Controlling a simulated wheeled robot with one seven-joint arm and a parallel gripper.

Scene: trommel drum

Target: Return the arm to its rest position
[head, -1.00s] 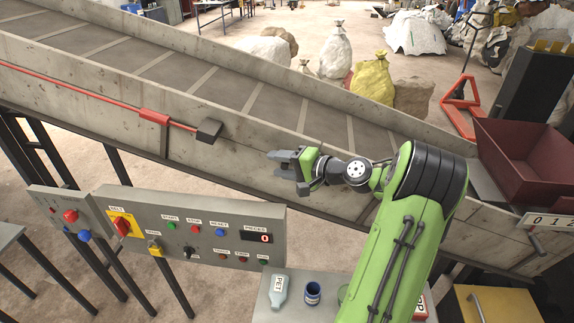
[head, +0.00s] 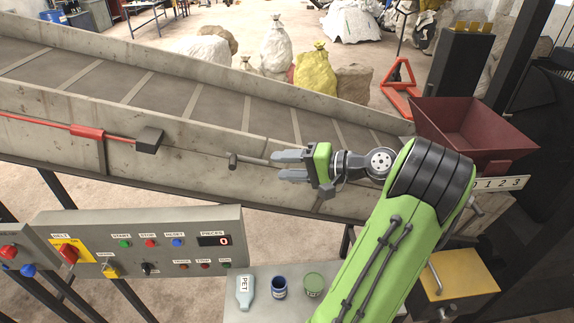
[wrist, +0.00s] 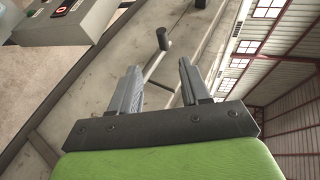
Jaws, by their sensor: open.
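My gripper (head: 284,165) is at the end of my green and black arm in the head view, pointing left in front of the conveyor's side wall (head: 190,162).
A control panel (head: 135,226) stands lower left, its display reading 0. Below my arm a small table (head: 262,303) holds a PET bottle (head: 244,292), a blue can (head: 279,287) and a green can (head: 313,284). A dark red hopper (head: 470,130) and a yellow box (head: 462,283) are right.

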